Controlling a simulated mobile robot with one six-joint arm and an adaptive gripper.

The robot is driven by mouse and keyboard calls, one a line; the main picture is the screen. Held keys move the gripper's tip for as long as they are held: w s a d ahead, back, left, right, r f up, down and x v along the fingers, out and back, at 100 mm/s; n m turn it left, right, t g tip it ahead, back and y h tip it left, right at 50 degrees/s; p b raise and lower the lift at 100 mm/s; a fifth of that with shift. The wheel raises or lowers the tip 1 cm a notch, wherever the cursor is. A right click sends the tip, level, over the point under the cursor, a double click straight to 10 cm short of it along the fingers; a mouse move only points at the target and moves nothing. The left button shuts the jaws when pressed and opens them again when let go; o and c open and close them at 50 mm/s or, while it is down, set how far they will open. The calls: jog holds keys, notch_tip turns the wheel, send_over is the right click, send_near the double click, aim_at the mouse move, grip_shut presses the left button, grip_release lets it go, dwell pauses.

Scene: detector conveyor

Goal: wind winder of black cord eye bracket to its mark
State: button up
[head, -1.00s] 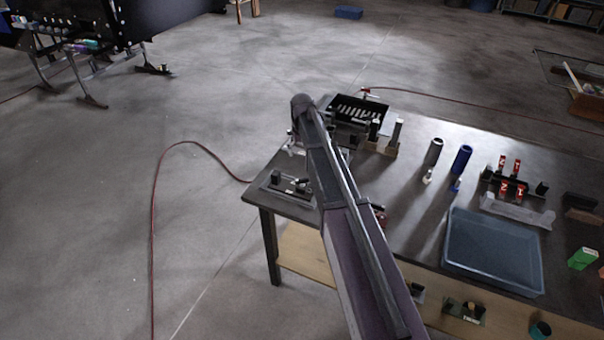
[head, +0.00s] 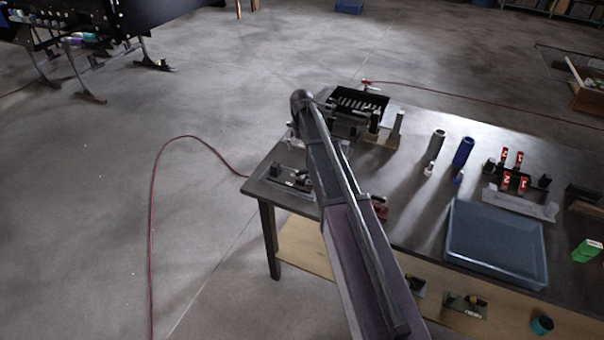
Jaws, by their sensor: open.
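A small fixture (head: 288,178) with dark upright parts on a flat plate stands at the table's left corner, partly covered by my arm. I cannot tell whether it is the black cord eye bracket. No winder or mark can be made out at this size. My arm reaches from the bottom of the head view up over the table's left part, its dark rounded joint near the black slotted box. My gripper is not visible; the arm hides what lies behind it.
The black slotted box (head: 358,101) stands at the table's back left. A grey cylinder (head: 437,143), a blue cylinder (head: 463,152), red numbered tags (head: 507,181) and an empty blue tray (head: 496,243) stand to the right. A red cable (head: 190,138) crosses the floor at left.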

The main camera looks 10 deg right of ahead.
aim_at(302, 174)
jog(key=shift+f+b, duration=5.25)
jog(key=shift+f, duration=0.3)
jog(key=c, duration=1)
